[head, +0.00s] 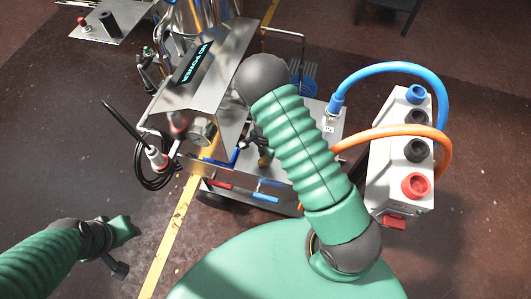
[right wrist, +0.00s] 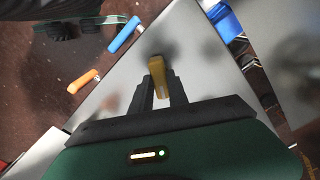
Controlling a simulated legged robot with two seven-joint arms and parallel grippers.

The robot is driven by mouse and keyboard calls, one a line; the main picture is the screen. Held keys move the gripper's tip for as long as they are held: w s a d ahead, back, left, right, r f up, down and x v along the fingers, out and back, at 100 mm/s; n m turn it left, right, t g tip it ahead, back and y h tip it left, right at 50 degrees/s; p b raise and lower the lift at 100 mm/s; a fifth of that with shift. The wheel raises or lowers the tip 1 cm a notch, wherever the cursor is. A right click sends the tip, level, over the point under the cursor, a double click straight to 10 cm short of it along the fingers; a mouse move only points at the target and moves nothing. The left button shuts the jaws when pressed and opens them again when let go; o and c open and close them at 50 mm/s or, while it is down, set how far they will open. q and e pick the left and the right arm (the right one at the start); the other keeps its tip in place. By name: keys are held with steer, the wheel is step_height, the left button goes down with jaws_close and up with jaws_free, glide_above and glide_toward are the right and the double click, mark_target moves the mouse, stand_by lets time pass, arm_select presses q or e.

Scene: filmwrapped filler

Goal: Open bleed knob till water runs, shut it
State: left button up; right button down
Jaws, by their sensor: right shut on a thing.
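The bleed knob (right wrist: 157,75) is a small yellow piece in the middle of the right wrist view, against a grey metal surface. My right gripper (right wrist: 160,90) is shut on it, with a dark finger on each side. In the head view my right arm's green sleeve bends over the steel filler machine (head: 220,85) and mostly hides that hand. No running water can be made out.
A pressure gauge (head: 200,133) is on the machine's front. A white box (head: 402,160) with blue and orange hoses stands to the right. A black cable coil (head: 155,172) hangs at left.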

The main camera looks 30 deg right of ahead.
steer(key=shift+m+p, duration=0.35)
steer(key=shift+m, duration=0.65)
steer(key=c, duration=1.3)
jaws_free()
steer(key=shift+w, duration=0.1)
step_height(320, 180, up, 17)
steer(key=shift+f+p, duration=0.15)
steer(key=shift+p, duration=0.65)
